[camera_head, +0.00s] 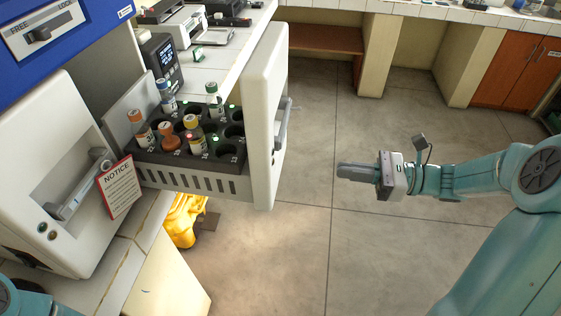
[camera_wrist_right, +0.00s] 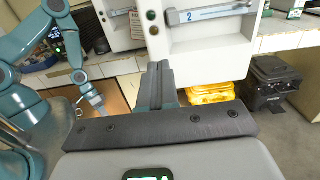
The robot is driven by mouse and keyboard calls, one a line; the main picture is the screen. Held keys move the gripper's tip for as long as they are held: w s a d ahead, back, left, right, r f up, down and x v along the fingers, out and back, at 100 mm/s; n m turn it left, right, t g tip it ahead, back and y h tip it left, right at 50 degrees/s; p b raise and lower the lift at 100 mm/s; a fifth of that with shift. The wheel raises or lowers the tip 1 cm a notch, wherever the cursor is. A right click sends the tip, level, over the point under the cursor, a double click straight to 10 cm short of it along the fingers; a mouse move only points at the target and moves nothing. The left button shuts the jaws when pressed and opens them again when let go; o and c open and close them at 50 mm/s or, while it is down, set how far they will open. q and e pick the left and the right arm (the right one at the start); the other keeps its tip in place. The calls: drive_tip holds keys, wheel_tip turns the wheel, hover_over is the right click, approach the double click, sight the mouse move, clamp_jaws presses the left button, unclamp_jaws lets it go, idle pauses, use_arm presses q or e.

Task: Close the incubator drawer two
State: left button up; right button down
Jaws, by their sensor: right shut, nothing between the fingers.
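The open incubator drawer two sticks out to the right in the head view, with its white front panel (camera_head: 263,125) and grey handle (camera_head: 283,125). Its black rack (camera_head: 180,160) holds several capped bottles. In the right wrist view the drawer front (camera_wrist_right: 200,50) bears a handle (camera_wrist_right: 210,13) labelled 2. My right gripper (camera_head: 342,171) is shut and empty, out to the right of the drawer front, apart from it. Its fingers (camera_wrist_right: 158,72) point toward the panel in the wrist view. My left gripper (camera_wrist_right: 97,104) shows small in the wrist view; its jaws are unclear.
A closed white drawer front with a NOTICE tag (camera_head: 119,188) is at the left. Instruments (camera_head: 185,25) stand on the counter behind the drawer. A yellow bag (camera_head: 183,220) lies below it; a black bin (camera_wrist_right: 270,85) stands at right. The floor (camera_head: 310,240) around my right gripper is clear.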

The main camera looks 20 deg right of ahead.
sight(273, 162)
use_arm(q)
drive_tip(key=shift+d+r+p, duration=0.1)
drive_tip(key=shift+r+p, duration=0.65)
drive_tip(key=shift+r, duration=0.05)
use_arm(e)
drive_tip(key=x, duration=1.3)
drive_tip(key=shift+f, duration=0.1)
drive_tip(key=shift+w, duration=0.1)
